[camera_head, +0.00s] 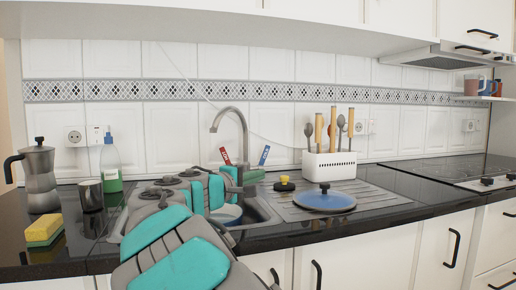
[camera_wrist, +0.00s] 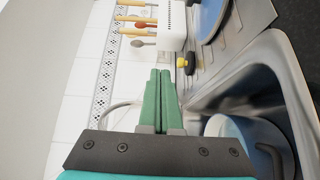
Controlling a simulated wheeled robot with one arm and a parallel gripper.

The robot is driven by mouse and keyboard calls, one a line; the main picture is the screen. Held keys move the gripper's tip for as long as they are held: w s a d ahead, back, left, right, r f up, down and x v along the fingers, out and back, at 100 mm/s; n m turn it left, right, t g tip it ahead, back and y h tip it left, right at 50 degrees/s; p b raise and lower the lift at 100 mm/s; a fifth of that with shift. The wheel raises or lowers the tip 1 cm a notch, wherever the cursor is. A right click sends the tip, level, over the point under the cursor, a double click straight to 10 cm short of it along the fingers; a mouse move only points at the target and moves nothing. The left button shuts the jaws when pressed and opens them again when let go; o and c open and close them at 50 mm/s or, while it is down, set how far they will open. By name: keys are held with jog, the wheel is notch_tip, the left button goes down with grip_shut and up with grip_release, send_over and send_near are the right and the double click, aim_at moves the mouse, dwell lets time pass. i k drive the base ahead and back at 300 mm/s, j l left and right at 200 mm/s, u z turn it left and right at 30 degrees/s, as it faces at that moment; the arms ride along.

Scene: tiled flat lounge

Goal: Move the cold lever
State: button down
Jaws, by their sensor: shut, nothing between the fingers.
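The blue cold lever (camera_head: 264,155) stands tilted against the tiled wall behind the sink, right of the faucet (camera_head: 243,138). A red lever (camera_head: 225,156) is on the faucet's left. My gripper (camera_head: 258,175) reaches over the sink from the left. Its green fingers show just below the blue lever, partly behind the faucet; I cannot tell whether they touch the lever. In the wrist view the green fingers (camera_wrist: 160,74) are pressed together and empty. I cannot make out the blue lever in the wrist view.
A blue pot (camera_wrist: 238,135) sits in the sink below my gripper. A white utensil holder (camera_head: 329,164), a blue lid (camera_head: 325,201) and a yellow-black brush (camera_head: 284,184) are on the drainboard at right. A green soap bottle (camera_head: 110,165) and moka pot (camera_head: 39,178) stand left.

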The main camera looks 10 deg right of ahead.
aim_at(260, 164)
jog(key=i, duration=1.15)
